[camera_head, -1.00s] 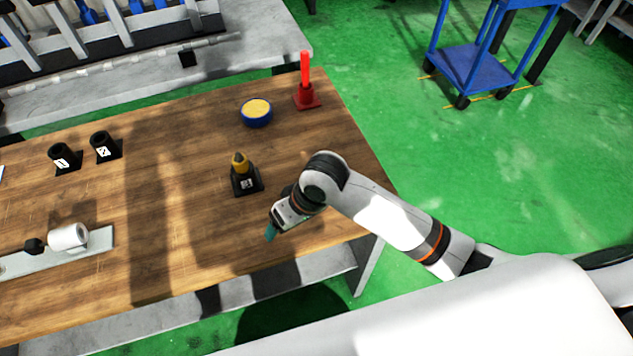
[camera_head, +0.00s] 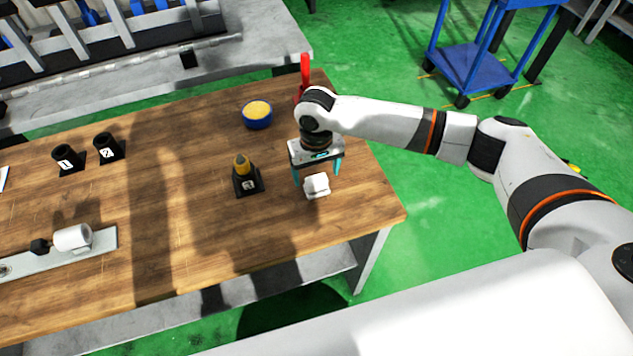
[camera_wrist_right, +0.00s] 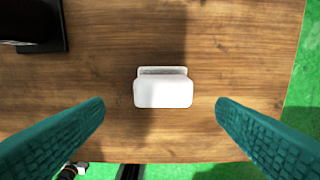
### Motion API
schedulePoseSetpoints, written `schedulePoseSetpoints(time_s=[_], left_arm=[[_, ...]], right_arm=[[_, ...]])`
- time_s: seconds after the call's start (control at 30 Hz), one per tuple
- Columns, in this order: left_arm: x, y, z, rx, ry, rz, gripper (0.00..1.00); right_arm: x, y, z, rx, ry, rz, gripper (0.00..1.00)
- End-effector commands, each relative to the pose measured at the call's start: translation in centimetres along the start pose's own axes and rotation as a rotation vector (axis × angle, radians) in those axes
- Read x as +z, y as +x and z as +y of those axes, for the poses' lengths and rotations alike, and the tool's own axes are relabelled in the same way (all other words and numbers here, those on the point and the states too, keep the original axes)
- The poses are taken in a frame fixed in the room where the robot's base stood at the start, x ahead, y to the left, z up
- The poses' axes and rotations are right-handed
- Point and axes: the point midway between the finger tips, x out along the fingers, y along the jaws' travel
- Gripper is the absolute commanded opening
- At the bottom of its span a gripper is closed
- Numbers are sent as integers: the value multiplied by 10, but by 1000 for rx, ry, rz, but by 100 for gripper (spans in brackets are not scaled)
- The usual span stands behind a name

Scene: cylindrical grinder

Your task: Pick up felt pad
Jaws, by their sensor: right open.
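A small white block, which looks like the felt pad (camera_head: 317,186), lies on the wooden table near its right end. In the right wrist view the felt pad (camera_wrist_right: 163,88) sits centred ahead of the fingers, with a thin lighter ledge along its far side. My right gripper (camera_head: 317,172) points down above the pad. Its teal fingers are wide apart, one on each side, and nothing is between the fingertips in the wrist view (camera_wrist_right: 160,112). The fingers do not touch the pad. My left gripper is not in view.
A black holder marked 3 with a yellow-tipped piece (camera_head: 246,179) stands left of the pad. A blue bowl (camera_head: 257,115) and a red post (camera_head: 305,70) stand behind. Holders 1 (camera_head: 68,158) and 2 (camera_head: 108,147) and a white roll (camera_head: 72,238) are further left. The table's right edge is close.

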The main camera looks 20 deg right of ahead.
Motion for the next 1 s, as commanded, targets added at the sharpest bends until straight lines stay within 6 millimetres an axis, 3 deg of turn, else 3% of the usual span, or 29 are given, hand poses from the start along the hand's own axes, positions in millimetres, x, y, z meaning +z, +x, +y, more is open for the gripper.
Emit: schedulePoseSetpoints(time_s=[0.27,0.5,0.8,0.87,1.0], left_arm=[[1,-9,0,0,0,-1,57],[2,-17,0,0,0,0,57],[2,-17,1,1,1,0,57],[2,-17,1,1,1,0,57],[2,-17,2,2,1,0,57]], right_arm=[[3,22,-1,0,0,1,80],[7,56,-3,0,-2,1,80],[7,64,-3,1,-2,-1,80],[7,64,-3,1,-2,-1,73],[7,63,-3,1,-2,-1,51]])
